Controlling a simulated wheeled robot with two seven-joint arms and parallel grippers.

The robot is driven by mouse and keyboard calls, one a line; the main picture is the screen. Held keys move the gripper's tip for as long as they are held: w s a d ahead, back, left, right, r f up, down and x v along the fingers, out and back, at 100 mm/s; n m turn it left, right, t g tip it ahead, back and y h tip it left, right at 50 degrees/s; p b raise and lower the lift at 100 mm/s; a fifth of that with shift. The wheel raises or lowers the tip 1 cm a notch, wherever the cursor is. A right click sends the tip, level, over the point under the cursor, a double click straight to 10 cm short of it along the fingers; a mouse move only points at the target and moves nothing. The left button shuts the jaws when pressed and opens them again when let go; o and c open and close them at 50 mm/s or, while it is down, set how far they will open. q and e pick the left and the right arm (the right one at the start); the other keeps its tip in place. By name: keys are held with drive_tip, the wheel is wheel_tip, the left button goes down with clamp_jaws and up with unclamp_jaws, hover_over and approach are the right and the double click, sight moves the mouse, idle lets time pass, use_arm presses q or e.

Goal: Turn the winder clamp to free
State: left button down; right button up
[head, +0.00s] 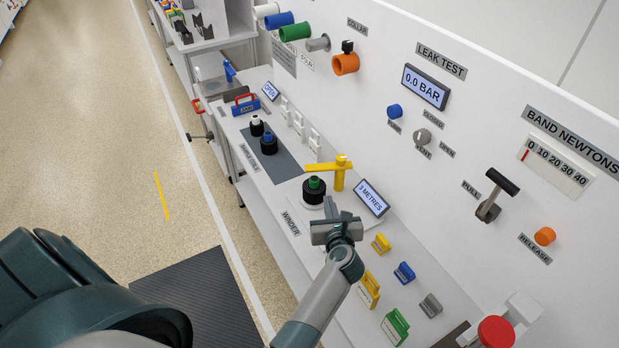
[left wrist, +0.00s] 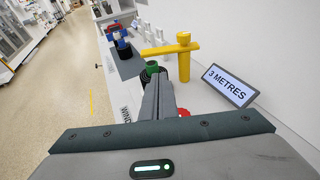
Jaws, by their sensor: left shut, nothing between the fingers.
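The winder clamp is a yellow post (head: 339,178) with a flat yellow bar (head: 319,168) at its top, pointing left towards the winder. In the left wrist view the post (left wrist: 184,66) and bar (left wrist: 158,50) stand just beyond my fingers. The winder holds a black spool with a green top (head: 315,184), which also shows in the left wrist view (left wrist: 152,66), partly hidden by my fingers. I cannot tell if the bar touches the spool. My left gripper (head: 331,208) is shut and empty, in front of the post and spool, apart from the bar. My right gripper is out of view.
A display (head: 372,197) reading "3 METRES" stands right of the post. Yellow, blue, grey and green blocks (head: 396,326) line the bench nearer me. A dark mat (head: 284,160) with two black spools lies beyond the winder. The wall panel with knobs and a lever (head: 489,208) bounds the right.

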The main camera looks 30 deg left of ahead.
use_arm(q)
drive_tip(key=b, duration=0.1)
approach(321, 171)
drive_tip(key=f+x, duration=0.1)
drive_tip(key=x, duration=0.4)
drive_tip(key=shift+w+a+r, duration=0.2)
drive_tip(key=shift+w+a, duration=0.15)
drive_tip(key=shift+w, duration=0.1)
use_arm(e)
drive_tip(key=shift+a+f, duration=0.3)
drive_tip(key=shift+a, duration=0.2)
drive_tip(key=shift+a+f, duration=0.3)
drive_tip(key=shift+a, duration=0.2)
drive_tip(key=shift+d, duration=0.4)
use_arm(q)
drive_tip(key=shift+b, duration=0.35)
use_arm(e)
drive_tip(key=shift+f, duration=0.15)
